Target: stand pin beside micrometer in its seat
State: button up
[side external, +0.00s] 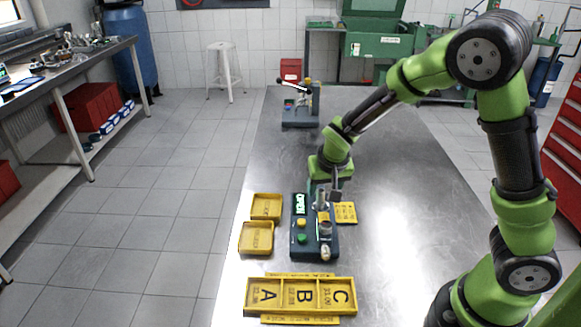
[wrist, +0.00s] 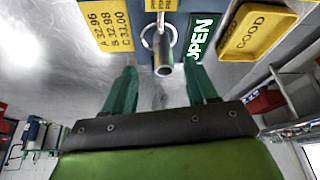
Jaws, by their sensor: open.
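A hollow silver pin (wrist: 163,60) shows in the wrist view, its round end facing me, in front of a ring-shaped metal part that looks like the micrometer frame (wrist: 147,36). My gripper (wrist: 161,70) is open, with one green finger on each side of the pin in the picture. I see no finger touching it. In the side view my gripper (side external: 325,188) is low over the far end of the grey gauge station (side external: 300,248). Silver parts stand along its right side; the fingers partly hide the far one. I cannot tell whether the pin is in a seat.
The station has an OPEN display (side external: 300,204). A yellow size card (side external: 346,213) lies at its right. Two yellow trays (side external: 256,238) are at its left, and a yellow A-B-C tray (side external: 301,297) in front. Another fixture (side external: 298,115) stands behind. The table's right side is clear.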

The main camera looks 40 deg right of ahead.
jog(key=v, duration=1.4)
jog(key=shift+w+a+r, duration=0.25)
jog(key=shift+a+r, duration=0.05)
jog(key=s+a+r+n+t+y, duration=0.1)
jog(key=s+r+y, duration=0.1)
jog(key=s, duration=0.5)
jog(key=s+a+r+n+t+y, duration=0.1)
jog(key=s+a+r+t+y, duration=0.1)
jog(key=s, duration=0.5)
jog(key=shift+r+n+y, duration=0.2)
jog(key=shift+n+y, duration=0.1)
jog(key=shift+n, duration=0.1)
